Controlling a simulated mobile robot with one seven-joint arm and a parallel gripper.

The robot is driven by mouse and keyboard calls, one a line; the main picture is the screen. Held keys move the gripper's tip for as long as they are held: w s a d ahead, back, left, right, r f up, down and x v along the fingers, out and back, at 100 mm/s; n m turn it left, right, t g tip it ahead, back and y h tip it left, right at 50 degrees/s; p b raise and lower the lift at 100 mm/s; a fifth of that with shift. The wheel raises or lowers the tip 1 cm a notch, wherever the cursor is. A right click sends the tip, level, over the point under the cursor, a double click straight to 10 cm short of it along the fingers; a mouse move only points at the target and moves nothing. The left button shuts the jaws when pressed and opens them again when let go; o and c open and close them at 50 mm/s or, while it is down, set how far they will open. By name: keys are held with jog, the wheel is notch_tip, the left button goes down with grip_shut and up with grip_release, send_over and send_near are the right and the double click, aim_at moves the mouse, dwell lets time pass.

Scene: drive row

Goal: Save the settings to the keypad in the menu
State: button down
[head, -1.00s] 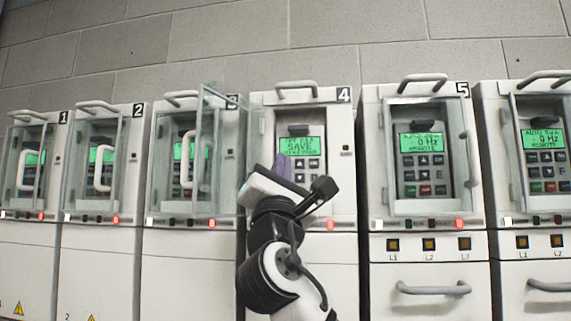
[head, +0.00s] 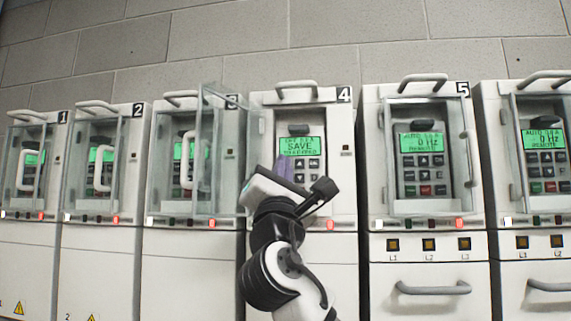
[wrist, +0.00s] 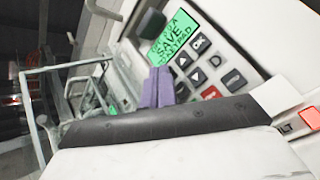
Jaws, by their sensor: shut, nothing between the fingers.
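The keypad of drive 4 (head: 308,165) is uncovered, with a lit green display (head: 301,146) whose middle line reads SAVE. In the wrist view the display (wrist: 174,46) reads SAVE with a line like "TO KEYPAD" below. The keypad buttons (wrist: 200,67) show there, including OK, up and down arrows and a red one. My gripper (head: 284,168) is shut and empty, at the keypad's left side. Its purple fingertips (wrist: 159,88) show in the wrist view beside the lower left of the buttons. I cannot tell whether they touch the panel. My arm hides the panel's lower left part.
A clear door (head: 208,150) stands open at the left of drive 4, in front of drive 3. Drive 5 (head: 422,160) at the right has its cover shut and shows 0 Hz. Handles (head: 433,288) stick out below it.

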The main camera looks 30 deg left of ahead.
dwell(0.5)
jog(key=shift+s+d, duration=0.2)
jog(key=shift+s, duration=0.5)
jog(key=s, duration=0.2)
jog(key=s+d+b, duration=0.1)
jog(key=s, duration=0.1)
jog(key=shift+s+d, duration=0.2)
jog(key=shift+s, duration=0.2)
jog(key=shift+f, duration=0.1)
dwell(1.1)
